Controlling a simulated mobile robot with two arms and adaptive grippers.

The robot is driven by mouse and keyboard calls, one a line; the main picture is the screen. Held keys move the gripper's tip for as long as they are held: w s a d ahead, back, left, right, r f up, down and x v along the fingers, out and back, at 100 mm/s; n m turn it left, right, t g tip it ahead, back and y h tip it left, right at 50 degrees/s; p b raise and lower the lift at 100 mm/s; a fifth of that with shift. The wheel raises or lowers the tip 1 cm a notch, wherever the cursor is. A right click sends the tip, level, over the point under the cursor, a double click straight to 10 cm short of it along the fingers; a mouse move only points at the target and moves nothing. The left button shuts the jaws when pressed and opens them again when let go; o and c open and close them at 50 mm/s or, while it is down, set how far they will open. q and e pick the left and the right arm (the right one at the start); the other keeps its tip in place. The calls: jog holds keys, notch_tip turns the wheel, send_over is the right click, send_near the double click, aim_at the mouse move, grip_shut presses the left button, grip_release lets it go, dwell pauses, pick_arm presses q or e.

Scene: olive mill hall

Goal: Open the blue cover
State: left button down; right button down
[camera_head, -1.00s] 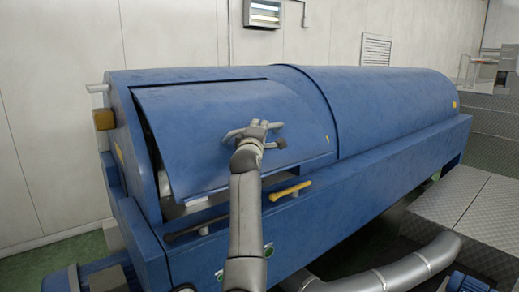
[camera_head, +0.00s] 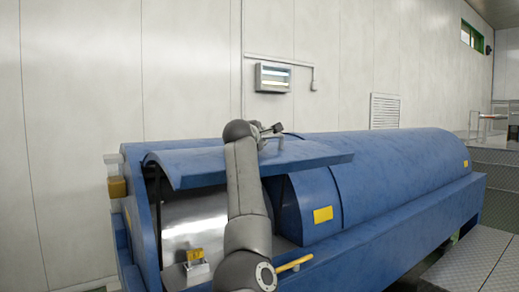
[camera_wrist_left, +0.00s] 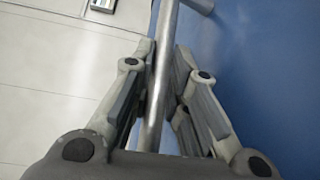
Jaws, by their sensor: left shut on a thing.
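The blue cover (camera_head: 200,168) of the long blue machine is swung up and stands raised over the opening at the machine's left part. My left gripper (camera_head: 270,130) is at the cover's upper side, partly hidden behind my own arm in the head view. In the left wrist view my left gripper (camera_wrist_left: 157,85) is shut on the grey bar handle (camera_wrist_left: 163,60) of the cover, with the bar between its fingers. The blue cover surface (camera_wrist_left: 265,70) fills the right of that view. My right gripper is not in view.
Under the cover a shiny metal drum (camera_head: 195,220) shows, with a yellow-topped bracket (camera_head: 195,256) in front. A yellow handle (camera_head: 295,262) sticks out at the front edge. A grey wall (camera_head: 70,120) stands behind the machine. Metal steps (camera_head: 470,260) are at the right.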

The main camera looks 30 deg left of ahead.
pick_arm(q)
jog(key=shift+w+a+r, duration=0.15)
jog(key=shift+a+r, duration=0.25)
jog(key=shift+r, duration=0.4)
jog(key=c, duration=1.7)
grip_release()
jog(key=shift+o, duration=1.4)
jog(key=shift+w+a+f, duration=0.1)
jog(key=shift+a+f, duration=0.05)
jog(key=shift+a, duration=0.1)
jog(key=shift+d, duration=0.2)
